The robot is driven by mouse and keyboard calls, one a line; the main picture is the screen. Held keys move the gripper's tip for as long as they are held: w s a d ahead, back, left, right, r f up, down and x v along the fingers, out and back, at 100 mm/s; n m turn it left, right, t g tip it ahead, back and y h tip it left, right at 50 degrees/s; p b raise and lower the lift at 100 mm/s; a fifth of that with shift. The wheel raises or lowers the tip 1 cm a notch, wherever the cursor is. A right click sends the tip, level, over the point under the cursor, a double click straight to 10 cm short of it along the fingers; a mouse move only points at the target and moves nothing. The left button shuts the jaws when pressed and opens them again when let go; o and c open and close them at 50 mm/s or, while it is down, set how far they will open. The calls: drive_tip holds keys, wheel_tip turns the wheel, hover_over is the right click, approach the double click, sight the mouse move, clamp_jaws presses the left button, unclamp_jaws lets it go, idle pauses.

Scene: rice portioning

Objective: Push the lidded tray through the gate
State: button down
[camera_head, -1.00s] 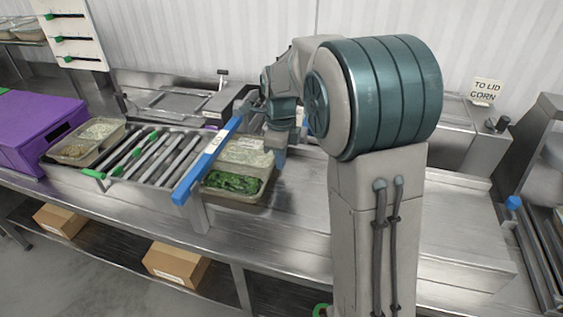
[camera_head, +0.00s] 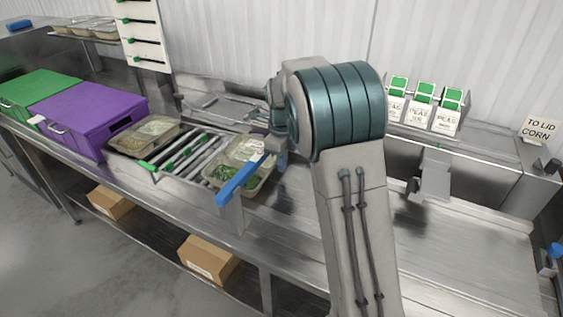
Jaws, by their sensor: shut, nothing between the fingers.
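The tray (camera_head: 262,183) holds green leaves and a pale food under what looks like a clear lid. It sits at the right end of the rollers, below the blue gate bar (camera_head: 238,183), with part of it on each side of the bar. My gripper (camera_head: 281,160) is shut and empty, low at the tray's right edge; whether it touches the tray I cannot tell. My own arm hides part of the wrist and the bench behind it.
The roller track (camera_head: 187,153) runs left from the gate. A second food tray (camera_head: 122,150) stands at its left end, beside a purple box (camera_head: 92,117) and a green box (camera_head: 35,92). Green-and-white packs (camera_head: 423,105) stand at the back right. The bench right of my arm is mostly clear.

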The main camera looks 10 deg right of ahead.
drive_tip(key=shift+s, duration=0.1)
drive_tip(key=shift+s+d, duration=0.15)
drive_tip(key=shift+d, duration=0.2)
drive_tip(key=s+d, duration=0.1)
drive_tip(key=d, duration=0.1)
drive_tip(key=shift+s+d+b, duration=0.3)
drive_tip(key=shift+s+d, duration=0.05)
drive_tip(key=shift+s, duration=0.05)
wheel_tip(320, 180, up, 9)
drive_tip(key=s+d+r+n, duration=0.1)
drive_tip(key=s+r+n, duration=0.2)
drive_tip(key=s+n, duration=0.45)
drive_tip(key=s+f+n+t, duration=0.1)
drive_tip(key=s+f+n, duration=0.2)
drive_tip(key=s+n, duration=0.6)
drive_tip(key=s+f+n+t, duration=0.2)
drive_tip(key=s+f+n, duration=0.1)
drive_tip(key=s+n, duration=0.6)
drive_tip(key=s, duration=0.3)
drive_tip(key=shift+f+b, duration=0.35)
drive_tip(key=shift+b, duration=0.05)
drive_tip(key=shift+a, duration=0.25)
